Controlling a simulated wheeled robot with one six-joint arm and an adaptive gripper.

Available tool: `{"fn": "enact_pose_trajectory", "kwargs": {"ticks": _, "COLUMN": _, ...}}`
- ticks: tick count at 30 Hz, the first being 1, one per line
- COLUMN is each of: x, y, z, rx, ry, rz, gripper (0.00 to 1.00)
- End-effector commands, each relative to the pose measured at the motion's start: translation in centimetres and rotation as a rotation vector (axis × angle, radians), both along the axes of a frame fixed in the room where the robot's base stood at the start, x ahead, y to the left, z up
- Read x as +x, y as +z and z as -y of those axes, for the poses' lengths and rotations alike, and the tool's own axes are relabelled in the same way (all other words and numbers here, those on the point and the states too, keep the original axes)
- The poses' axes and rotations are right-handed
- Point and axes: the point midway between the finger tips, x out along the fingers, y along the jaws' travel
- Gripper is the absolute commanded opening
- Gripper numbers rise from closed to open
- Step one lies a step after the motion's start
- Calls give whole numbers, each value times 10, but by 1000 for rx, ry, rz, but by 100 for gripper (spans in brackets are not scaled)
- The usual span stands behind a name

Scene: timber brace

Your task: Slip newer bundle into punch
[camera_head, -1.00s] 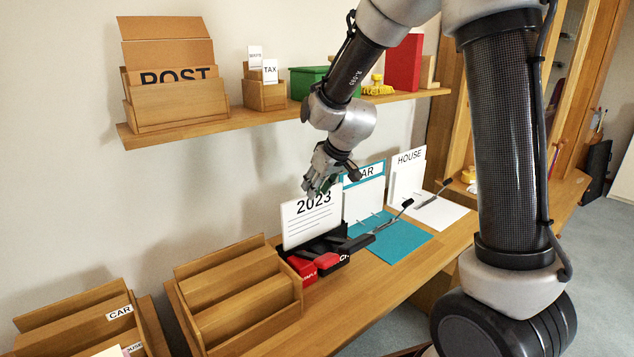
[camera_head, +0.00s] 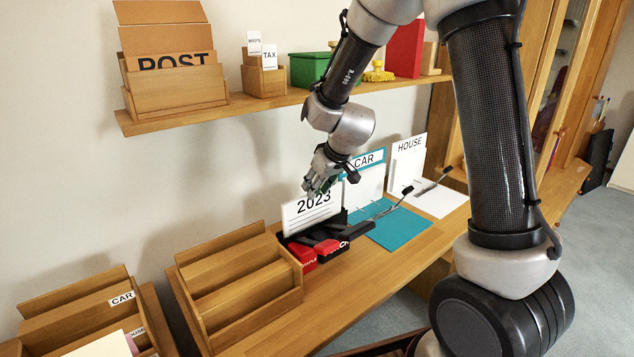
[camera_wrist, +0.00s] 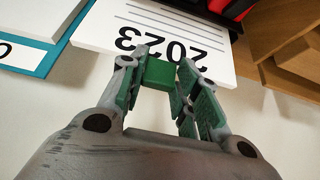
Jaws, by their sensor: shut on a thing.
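A white bundle of sheets marked 2023 (camera_head: 311,212) stands upright in my gripper (camera_head: 320,190), which is shut on its top edge. In the wrist view the bundle (camera_wrist: 120,22) extends away from my gripper (camera_wrist: 160,75) towards the black and red device. The black punch (camera_head: 345,238) sits on the desk, with red parts at its front. The bundle's lower edge is at or in the back of the punch; the punch hides that edge, so I cannot tell how deep it sits.
A teal CAR folder (camera_head: 400,232) and a white HOUSE folder (camera_head: 440,201) lie open right of the punch. A wooden tray (camera_head: 240,290) stands close on the left. A shelf (camera_head: 200,115) with a POST box (camera_head: 175,85) runs above.

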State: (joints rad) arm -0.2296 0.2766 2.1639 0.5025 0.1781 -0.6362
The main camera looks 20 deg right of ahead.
Motion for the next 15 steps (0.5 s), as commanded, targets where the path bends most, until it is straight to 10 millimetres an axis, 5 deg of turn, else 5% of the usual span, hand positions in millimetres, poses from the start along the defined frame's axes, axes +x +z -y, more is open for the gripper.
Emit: {"fn": "enact_pose_trajectory", "kwargs": {"ticks": 15, "x": 0, "y": -9, "z": 0, "rx": 0, "ry": -1, "rz": 1, "gripper": 0}}
